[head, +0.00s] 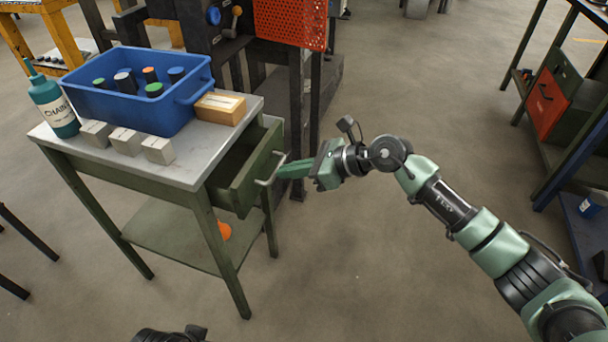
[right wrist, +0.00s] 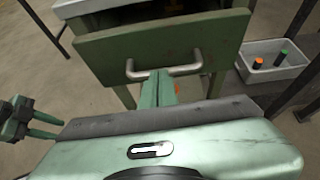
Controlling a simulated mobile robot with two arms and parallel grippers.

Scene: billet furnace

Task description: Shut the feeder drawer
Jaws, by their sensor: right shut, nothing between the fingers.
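The feeder drawer (head: 248,178) is green and stands partly pulled out under the grey top of the green table (head: 228,118). Its front also shows in the right wrist view (right wrist: 105,52), with a metal bar handle (right wrist: 190,68). My right gripper (head: 284,171) is shut and empty, its fingertips at the handle. In the right wrist view its fingertips (right wrist: 160,76) are between the handle's two ends; I cannot tell whether they touch it. My left gripper (right wrist: 52,126) shows at the left edge of the right wrist view, fingers apart, away from the drawer.
On the tabletop are a blue bin (head: 150,112) of dark cylinders, several grey blocks (head: 127,141), a wooden box (head: 221,108) and a teal bottle (head: 54,105). A dark machine with an orange guard (head: 290,22) stands behind. A grey bin (right wrist: 268,68) is beyond the drawer.

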